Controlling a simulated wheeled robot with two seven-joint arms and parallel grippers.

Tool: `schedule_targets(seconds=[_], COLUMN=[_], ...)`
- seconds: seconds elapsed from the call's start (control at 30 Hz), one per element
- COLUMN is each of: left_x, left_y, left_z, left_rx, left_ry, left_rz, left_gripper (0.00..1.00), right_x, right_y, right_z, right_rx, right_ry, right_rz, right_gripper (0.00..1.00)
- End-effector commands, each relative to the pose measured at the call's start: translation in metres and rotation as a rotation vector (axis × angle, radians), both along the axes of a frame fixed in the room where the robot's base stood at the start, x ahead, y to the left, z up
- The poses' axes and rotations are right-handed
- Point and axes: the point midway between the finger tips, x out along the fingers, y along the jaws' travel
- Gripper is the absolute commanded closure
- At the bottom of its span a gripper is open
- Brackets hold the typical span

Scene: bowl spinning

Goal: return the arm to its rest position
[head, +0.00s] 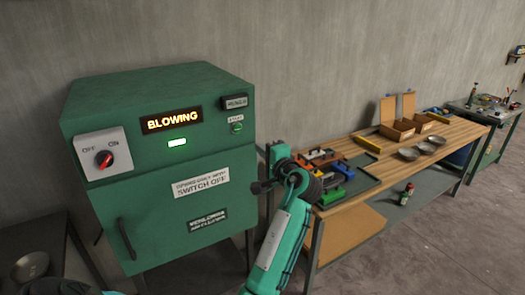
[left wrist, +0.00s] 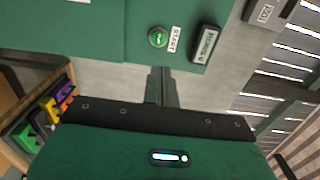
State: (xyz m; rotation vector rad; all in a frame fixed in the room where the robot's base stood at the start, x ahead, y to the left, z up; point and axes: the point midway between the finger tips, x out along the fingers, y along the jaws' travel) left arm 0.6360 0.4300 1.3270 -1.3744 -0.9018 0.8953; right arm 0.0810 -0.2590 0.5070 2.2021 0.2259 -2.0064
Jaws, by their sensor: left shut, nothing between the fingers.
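My left gripper (head: 258,187) is at the right front edge of the green machine (head: 150,215), below its start button (head: 237,128). In the left wrist view its fingers (left wrist: 161,78) are closed together and empty, pointing toward the machine front. The green start button (left wrist: 158,37) is just beyond the fingertips, with a visible gap. My left forearm comes up from the bottom middle of the head view. My right gripper is not in view.
The machine's display (head: 171,120) reads BLOWING, its red knob (head: 104,159) is turned toward ON, and its door looks shut. A bowl (head: 30,266) sits at far left.

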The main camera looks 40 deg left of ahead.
Motion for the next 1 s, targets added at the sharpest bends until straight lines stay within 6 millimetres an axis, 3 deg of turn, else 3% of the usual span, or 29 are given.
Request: schedule_targets(seconds=[0.33, 0.47, 0.57, 0.73, 0.87, 1.0], left_x=[0.002, 0.017, 0.036, 0.056, 0.050, 0.024], left_y=[-0.001, -0.008, -0.020, -0.049, -0.071, -0.094], left_z=[-0.004, -0.039, -0.097, -0.224, -0.322, -0.424], left_rx=[-0.002, -0.019, -0.058, -0.180, -0.302, -0.449], left_ry=[0.004, 0.039, 0.091, 0.186, 0.251, 0.313], left_rz=[-0.006, -0.063, -0.151, -0.316, -0.410, -0.477], left_gripper=[1.00, 1.00, 1.00, 1.00, 1.00, 1.00], right_x=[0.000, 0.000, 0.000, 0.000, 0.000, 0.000], right_y=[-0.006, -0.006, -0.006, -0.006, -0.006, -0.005], right_z=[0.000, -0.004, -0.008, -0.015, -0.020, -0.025], right_rx=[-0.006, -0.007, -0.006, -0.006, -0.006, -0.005], right_ry=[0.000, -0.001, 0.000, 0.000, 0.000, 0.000], right_rz=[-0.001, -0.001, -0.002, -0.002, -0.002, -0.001], right_gripper=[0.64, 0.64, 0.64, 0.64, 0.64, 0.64])
